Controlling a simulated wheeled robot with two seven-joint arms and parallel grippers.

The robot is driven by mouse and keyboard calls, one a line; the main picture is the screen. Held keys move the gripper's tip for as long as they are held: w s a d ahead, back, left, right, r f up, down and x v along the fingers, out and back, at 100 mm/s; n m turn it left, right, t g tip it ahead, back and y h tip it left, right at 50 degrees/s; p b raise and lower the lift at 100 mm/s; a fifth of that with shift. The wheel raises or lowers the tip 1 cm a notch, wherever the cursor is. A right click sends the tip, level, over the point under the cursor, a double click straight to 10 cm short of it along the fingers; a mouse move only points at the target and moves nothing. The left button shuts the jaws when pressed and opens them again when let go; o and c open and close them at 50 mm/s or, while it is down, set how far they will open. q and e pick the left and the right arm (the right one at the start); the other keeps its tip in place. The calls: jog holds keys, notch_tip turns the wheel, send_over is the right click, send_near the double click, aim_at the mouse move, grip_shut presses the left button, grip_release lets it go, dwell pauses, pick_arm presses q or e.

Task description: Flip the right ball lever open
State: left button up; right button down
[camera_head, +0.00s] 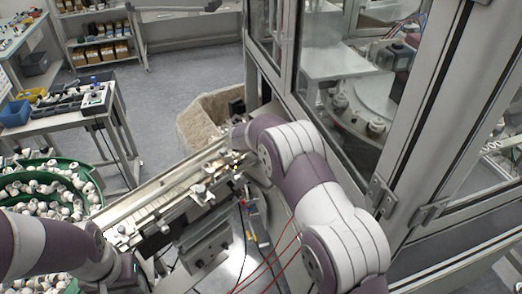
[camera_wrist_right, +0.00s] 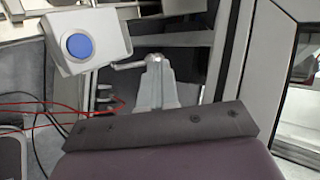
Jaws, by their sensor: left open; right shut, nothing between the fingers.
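My right gripper (camera_wrist_right: 155,62) is shut with nothing in it; its narrow grey fingers stand up in the middle of the right wrist view. A thin silver lever rod (camera_wrist_right: 129,65) lies just left of the fingertips; I cannot tell whether they touch, and its ball end is not clear. In the head view my right arm reaches over the far end of the conveyor and hides most of its own gripper. My left gripper (camera_head: 137,268) is low at the left, open and small in view, near the conveyor's near end.
A box with a blue button (camera_wrist_right: 78,46) sits left of the lever. The conveyor rail (camera_head: 165,190) runs diagonally. A green bowl of white caps (camera_head: 48,190) stands left. A glass-walled cabinet (camera_head: 345,80) closes off the right. Red cables hang below my right arm.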

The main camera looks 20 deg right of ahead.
jog(key=shift+w+d+f, duration=0.1)
jog(key=shift+w+d, duration=0.25)
jog(key=shift+d, duration=0.25)
dwell(0.4)
